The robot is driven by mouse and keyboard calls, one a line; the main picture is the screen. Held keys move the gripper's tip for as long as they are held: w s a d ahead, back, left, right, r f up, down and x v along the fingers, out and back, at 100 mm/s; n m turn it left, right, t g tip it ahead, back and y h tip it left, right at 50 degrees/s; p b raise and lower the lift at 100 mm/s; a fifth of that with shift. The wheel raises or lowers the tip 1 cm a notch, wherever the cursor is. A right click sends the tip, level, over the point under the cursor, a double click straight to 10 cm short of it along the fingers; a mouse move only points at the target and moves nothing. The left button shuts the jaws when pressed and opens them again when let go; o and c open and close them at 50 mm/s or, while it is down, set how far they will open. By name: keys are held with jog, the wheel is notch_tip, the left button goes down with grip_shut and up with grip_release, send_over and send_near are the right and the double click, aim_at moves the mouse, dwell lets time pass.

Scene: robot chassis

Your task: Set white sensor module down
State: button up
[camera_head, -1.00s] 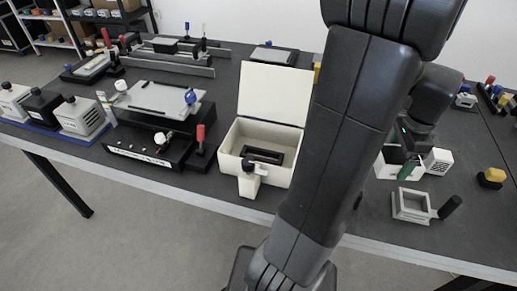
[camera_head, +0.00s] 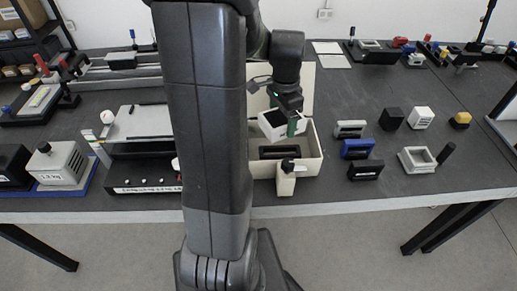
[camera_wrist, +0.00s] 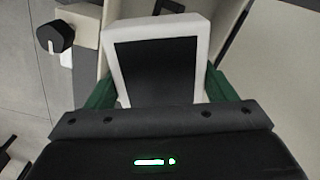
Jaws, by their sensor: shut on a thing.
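The white sensor module (camera_head: 270,129) has a dark face and is tilted above the open cream box (camera_head: 262,171). My gripper (camera_head: 292,125) is shut on it, with a green finger showing at its right side. In the wrist view the module's white frame (camera_wrist: 158,25) and dark face fill the middle, with green fingers on both sides. Whether the module touches the box is hard to tell, but it appears to be above the rim. A black slotted piece (camera_head: 280,153) lies inside the box, partly hidden by the module.
A pale clamp with a black knob (camera_head: 287,180) stands at the box's front. The box's lid (camera_head: 308,88) stands open behind. Grey, blue (camera_head: 357,148) and black blocks and a grey square frame (camera_head: 416,160) stand to the right. A black-based device (camera_head: 145,183) is left.

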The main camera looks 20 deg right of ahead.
jog(key=f, duration=0.5)
jog(key=shift+d, duration=0.2)
jog(key=shift+f, duration=2.05)
jog(key=shift+f+b, duration=0.55)
jog(key=shift+b, duration=0.05)
jog(key=o, duration=1.1)
jog(key=shift+r, duration=0.1)
jog(key=shift+o, duration=0.2)
notch_tip(320, 180, up, 13)
jog(key=shift+p, duration=0.8)
